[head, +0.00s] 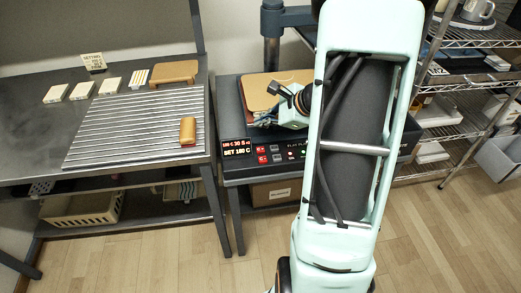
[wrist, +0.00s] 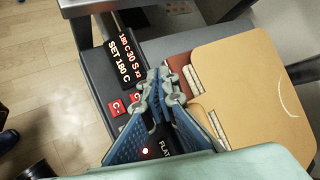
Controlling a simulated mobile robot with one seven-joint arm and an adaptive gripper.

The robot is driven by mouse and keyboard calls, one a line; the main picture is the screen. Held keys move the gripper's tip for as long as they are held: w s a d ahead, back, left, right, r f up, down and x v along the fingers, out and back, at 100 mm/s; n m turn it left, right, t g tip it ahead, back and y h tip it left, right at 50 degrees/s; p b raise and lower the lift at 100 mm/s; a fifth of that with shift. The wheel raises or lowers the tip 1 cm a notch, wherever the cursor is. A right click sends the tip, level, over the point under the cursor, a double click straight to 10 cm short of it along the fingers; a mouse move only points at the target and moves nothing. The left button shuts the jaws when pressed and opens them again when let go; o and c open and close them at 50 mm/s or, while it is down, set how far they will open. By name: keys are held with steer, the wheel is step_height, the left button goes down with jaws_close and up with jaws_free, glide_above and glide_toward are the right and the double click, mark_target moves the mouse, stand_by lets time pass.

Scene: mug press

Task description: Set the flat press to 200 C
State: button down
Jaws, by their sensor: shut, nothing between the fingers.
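The flat press (head: 232,168) stands on a dark table right of the metal bench. Its display (head: 237,148) has two lines; in the wrist view the display (wrist: 125,60) reads "SET 180 C" and, on the other line, "180 C 30 S" with a small mark after it. Red buttons (wrist: 118,107) marked with C lie beside the display, with similar red buttons (head: 263,158) in the head view. My gripper (wrist: 157,88) is shut and empty, over the control panel near these buttons. It hides part of the panel. In the head view my arm hides the press's right part.
A tan board (wrist: 262,95) lies on the press beside the panel. The bench at left holds a ribbed rack (head: 120,130) with a small brown block (head: 188,131), and several pale blocks (head: 82,90). Wire shelves (head: 470,85) stand at right.

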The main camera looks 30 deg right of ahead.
steer(key=b, duration=0.5)
glide_above(262, 150)
step_height(262, 150, down, 7)
steer(key=shift+f, duration=0.1)
steer(key=shift+f+b, duration=0.6)
steer(key=shift+b, duration=0.3)
steer(key=shift+f+b, duration=0.35)
steer(key=shift+b, duration=0.2)
steer(key=shift+s+f+b, duration=0.1)
steer(key=shift+f+b, duration=0.4)
steer(key=shift+b, duration=0.05)
stand_by(0.8)
steer(key=shift+r, duration=0.1)
steer(key=shift+r+p, duration=0.6)
steer(key=shift+r, duration=0.2)
steer(key=shift+r+p, duration=1.9)
steer(key=shift+r, duration=0.6)
